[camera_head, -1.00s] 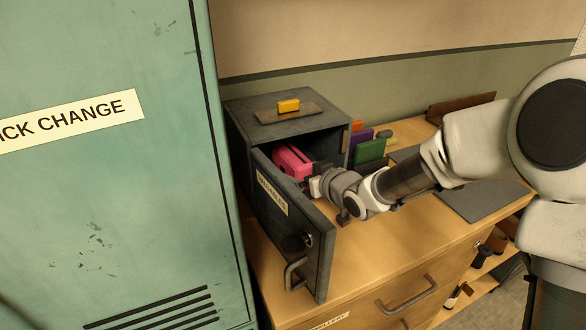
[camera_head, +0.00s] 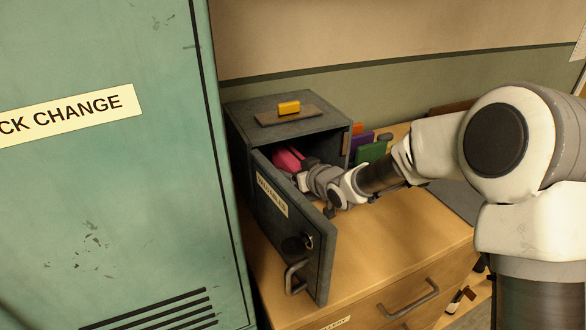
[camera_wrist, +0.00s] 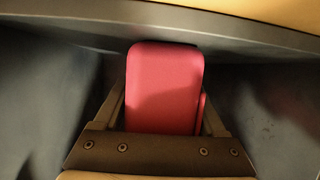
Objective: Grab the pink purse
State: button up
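The pink purse (camera_head: 287,158) sits inside the open grey safe (camera_head: 268,135), partly hidden by the safe door and my wrist. In the wrist view the purse (camera_wrist: 164,85) stands straight ahead, with its near end between my fingers. My gripper (camera_wrist: 164,98) is open, one finger along each side of the purse. The gaps at the sides are small, and I cannot tell whether either finger touches. In the head view the fingertips are hidden in the safe.
The safe door (camera_head: 292,225) hangs open, close to the left of my arm. A yellow block (camera_head: 288,107) lies on a plate on top of the safe. A green item (camera_head: 371,152) stands to its right. A green locker (camera_head: 110,200) fills the left.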

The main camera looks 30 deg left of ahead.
jog(key=c, duration=1)
grip_shut()
jog(key=shift+r, duration=0.15)
